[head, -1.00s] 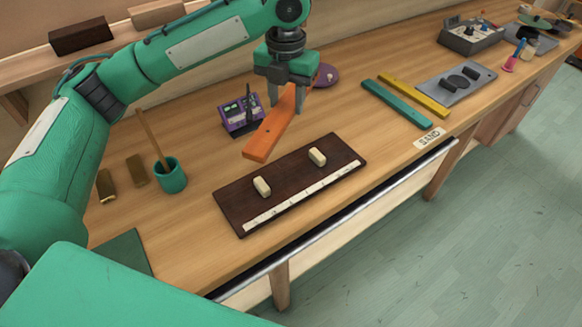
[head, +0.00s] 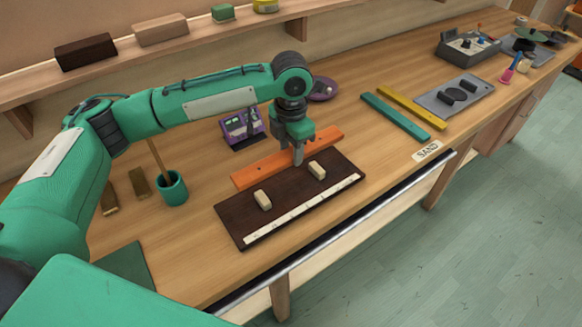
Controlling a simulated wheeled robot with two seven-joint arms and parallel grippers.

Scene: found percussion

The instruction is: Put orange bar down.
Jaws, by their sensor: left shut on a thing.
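The orange bar (head: 262,172) is long and flat and lies slantwise at the back edge of the dark brown board in the picture. My left gripper (head: 298,158) points down and is shut on the bar right of its middle. I cannot tell whether the bar touches the board or hangs just above it. The dark board (head: 236,220) carries two cream blocks, a left one (head: 262,200) and a right one (head: 317,170), and a white marked strip (head: 305,208) along its front. My right gripper does not show.
A purple device (head: 240,128) and a purple disc (head: 324,88) stand behind the bar. A teal cup (head: 173,188) with a stick is at the left. Teal (head: 395,117) and yellow (head: 410,107) bars lie at the right, near a SAND label (head: 428,151). Bench between board and teal bar is clear.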

